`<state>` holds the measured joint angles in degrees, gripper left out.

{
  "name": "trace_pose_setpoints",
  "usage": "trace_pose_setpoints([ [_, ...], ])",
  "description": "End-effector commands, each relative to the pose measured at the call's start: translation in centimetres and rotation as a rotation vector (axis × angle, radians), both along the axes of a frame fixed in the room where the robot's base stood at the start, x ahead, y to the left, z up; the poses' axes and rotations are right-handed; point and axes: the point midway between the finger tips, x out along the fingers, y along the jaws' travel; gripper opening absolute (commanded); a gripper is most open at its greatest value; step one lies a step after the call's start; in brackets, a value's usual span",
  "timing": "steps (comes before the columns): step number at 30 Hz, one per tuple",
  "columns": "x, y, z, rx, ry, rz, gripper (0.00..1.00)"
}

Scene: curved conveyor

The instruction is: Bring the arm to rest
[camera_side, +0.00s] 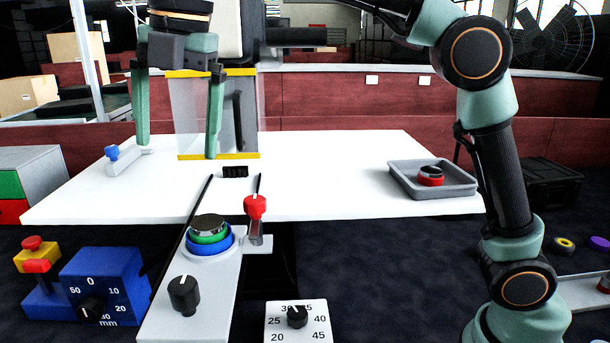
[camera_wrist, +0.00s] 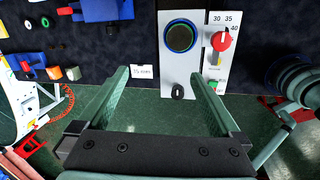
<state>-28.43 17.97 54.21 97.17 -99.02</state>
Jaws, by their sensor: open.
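My gripper (camera_side: 177,150) is high at the upper left in the side view, with its two green fingers pointing down and spread wide apart. Nothing is between them. Its left finger is above the left part of the white table, and its right finger overlaps a clear box with yellow edges (camera_side: 245,156). In the wrist view my gripper (camera_wrist: 160,76) also shows open and empty, with a light panel (camera_wrist: 170,70) beyond the fingertips. My arm reaches across the top of the side view from the right; part of it is cut off by the upper edge.
A grey tray (camera_side: 459,190) on the table (camera_side: 330,180) holds a red and black round piece (camera_side: 431,176). A stacked green and blue round piece (camera_side: 209,234), a red-topped lever (camera_side: 255,207) and a blue dial box (camera_side: 105,285) are nearer.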

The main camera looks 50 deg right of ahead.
Motion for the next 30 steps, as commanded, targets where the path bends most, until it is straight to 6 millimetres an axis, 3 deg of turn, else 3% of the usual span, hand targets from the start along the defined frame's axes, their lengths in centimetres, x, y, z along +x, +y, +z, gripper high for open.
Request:
trace_pose_setpoints([
  [4, -1.6, 2.4, 1.9, 0.131, -0.128, -0.112, 1.0],
  [17, -3.3, -5.9, -0.9, 0.366, -0.159, -0.809, 1.0],
  [24, -6.2, -14.3, -6.5, 0.48, -0.122, -1.381, 1.0],
  [30, -9.7, -19.4, -11.8, 0.589, -0.101, -1.824, 1.0],
])
